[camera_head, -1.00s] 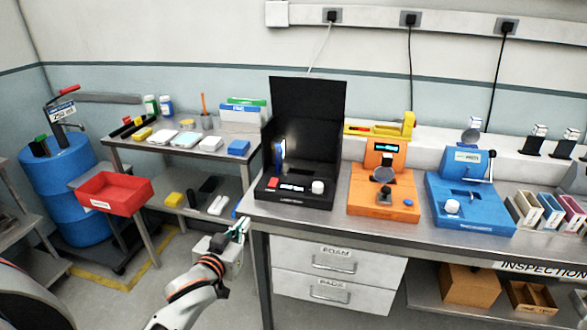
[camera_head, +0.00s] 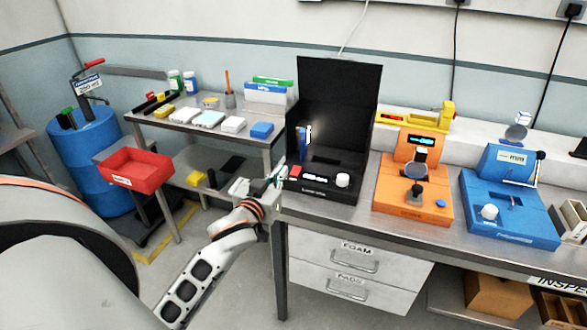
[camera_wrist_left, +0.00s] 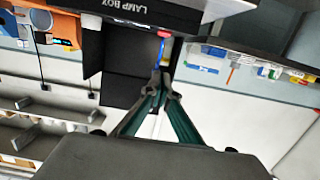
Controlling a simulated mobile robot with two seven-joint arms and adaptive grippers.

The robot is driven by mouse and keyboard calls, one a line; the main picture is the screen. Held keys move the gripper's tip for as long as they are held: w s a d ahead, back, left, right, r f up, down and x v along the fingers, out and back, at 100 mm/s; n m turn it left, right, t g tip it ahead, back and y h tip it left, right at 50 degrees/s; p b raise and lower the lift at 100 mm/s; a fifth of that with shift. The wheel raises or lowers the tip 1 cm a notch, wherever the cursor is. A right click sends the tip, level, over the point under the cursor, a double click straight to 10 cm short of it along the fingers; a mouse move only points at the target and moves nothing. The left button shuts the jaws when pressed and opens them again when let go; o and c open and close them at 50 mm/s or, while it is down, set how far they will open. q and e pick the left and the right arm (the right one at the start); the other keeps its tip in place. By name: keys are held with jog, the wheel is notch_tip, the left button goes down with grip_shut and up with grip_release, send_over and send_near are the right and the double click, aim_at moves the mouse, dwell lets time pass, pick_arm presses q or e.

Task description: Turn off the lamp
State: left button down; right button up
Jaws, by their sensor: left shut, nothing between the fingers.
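The black lamp box (camera_head: 330,197) stands on the metal bench with its tall black back panel (camera_head: 338,95) upright. A lamp glows white inside, beside a blue part (camera_head: 303,145) at its left. A red button (camera_head: 296,171), a small display and a white knob (camera_head: 342,180) are on its front deck. My left gripper (camera_head: 277,174) is shut and empty, just left of the box's front-left corner near the red button. In the left wrist view, the shut fingertips (camera_wrist_left: 166,78) point toward the red button (camera_wrist_left: 165,34); contact cannot be told. My right gripper is not in view.
An orange device (camera_head: 412,201) and a blue device (camera_head: 510,215) stand right of the box. A side table with small items (camera_head: 207,119) and a red bin (camera_head: 135,175) are at the left. Drawers (camera_head: 352,257) sit beneath the bench.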

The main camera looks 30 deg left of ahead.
pick_arm(q)
send_over(293, 173)
jog(key=shift+s+d+f, duration=0.15)
jog(key=shift+s+f, duration=0.3)
jog(key=shift+f, duration=0.05)
jog(key=shift+w+f, duration=0.25)
jog(key=shift+f, duration=1.85)
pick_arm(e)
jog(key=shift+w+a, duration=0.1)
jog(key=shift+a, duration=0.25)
pick_arm(q)
jog(key=shift+w, duration=0.15)
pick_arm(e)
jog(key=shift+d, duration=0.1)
